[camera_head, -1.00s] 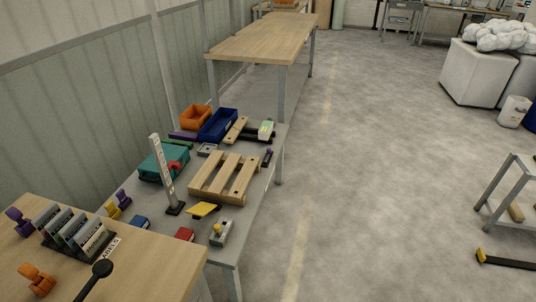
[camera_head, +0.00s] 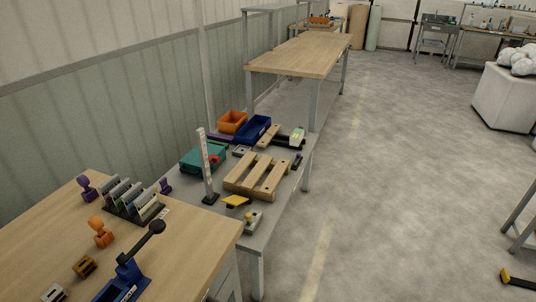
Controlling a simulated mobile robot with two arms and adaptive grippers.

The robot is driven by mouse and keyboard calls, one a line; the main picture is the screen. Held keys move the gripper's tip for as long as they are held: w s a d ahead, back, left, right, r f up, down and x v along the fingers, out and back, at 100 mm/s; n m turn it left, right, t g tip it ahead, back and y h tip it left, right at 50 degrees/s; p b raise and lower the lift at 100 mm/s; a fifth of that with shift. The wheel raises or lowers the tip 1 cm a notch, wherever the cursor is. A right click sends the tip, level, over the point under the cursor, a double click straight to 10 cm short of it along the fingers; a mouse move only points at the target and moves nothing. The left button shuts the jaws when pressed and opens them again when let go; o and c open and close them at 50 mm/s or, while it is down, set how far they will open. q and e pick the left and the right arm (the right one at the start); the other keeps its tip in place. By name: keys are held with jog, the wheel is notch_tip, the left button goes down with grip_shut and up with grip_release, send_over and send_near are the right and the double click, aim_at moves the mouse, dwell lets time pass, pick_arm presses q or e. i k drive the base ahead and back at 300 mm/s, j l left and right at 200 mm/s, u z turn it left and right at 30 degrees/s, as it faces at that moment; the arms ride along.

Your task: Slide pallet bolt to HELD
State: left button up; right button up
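A small wooden pallet (camera_head: 258,176) lies flat on the grey table (camera_head: 228,221) left of the picture's middle. Neither of my grippers is in view.
A blue bin (camera_head: 253,130), an orange bin (camera_head: 232,121), a teal case (camera_head: 203,158) and an upright white post (camera_head: 206,165) stand on the grey table. A nearer wooden table (camera_head: 182,245) holds stamps and a blue lever press (camera_head: 125,280).

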aim_at(298, 155)
jog(key=i+l+u, duration=0.3)
jog(key=u, duration=0.2)
jog(key=i+l+u, duration=0.2)
jog(key=l+u, duration=0.25)
jog(key=j, duration=0.1)
